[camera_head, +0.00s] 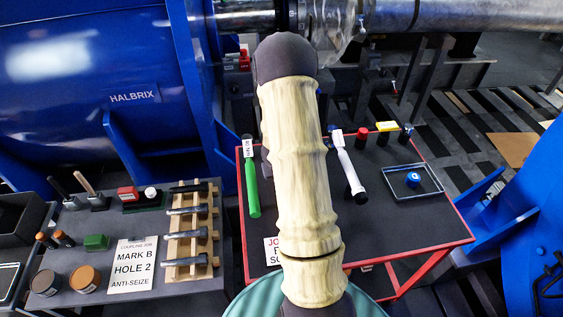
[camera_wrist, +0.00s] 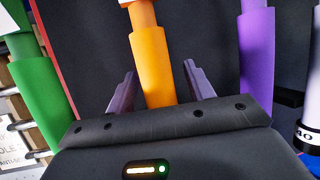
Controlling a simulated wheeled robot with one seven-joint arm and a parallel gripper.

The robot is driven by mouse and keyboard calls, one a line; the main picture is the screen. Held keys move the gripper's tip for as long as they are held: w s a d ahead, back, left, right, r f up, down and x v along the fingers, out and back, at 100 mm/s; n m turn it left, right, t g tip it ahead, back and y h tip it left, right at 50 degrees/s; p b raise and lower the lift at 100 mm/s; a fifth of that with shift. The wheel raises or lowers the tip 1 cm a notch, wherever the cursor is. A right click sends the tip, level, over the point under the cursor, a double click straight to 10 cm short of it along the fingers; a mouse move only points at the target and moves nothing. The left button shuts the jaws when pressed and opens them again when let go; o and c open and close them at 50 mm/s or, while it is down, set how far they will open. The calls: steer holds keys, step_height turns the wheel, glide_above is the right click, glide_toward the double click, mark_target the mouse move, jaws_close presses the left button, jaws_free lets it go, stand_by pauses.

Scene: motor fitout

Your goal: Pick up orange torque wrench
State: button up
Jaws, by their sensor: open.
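In the wrist view, the orange torque wrench (camera_wrist: 152,62) shows its orange handle running down between the two fingers of my gripper (camera_wrist: 160,70). The fingers are open, one on each side of the handle, with a gap on both sides. The handle's lower end is hidden behind the gripper body. Whether the fingers are level with the handle or above it I cannot tell. In the head view, my arm covers the orange wrench and my gripper.
A green-handled wrench (camera_wrist: 36,95) lies left of the orange one, and a purple-handled wrench (camera_wrist: 257,60) lies to its right. A white-and-black wrench (camera_head: 348,168) lies farther right on the red-framed table (camera_head: 400,226). A wire-edged tray (camera_head: 393,186) sits at the table's right.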

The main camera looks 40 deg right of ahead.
jaws_close()
steer(key=shift+r, duration=0.1)
stand_by(0.3)
step_height(320, 180, up, 10)
steer(key=p, duration=0.4)
stand_by(0.5)
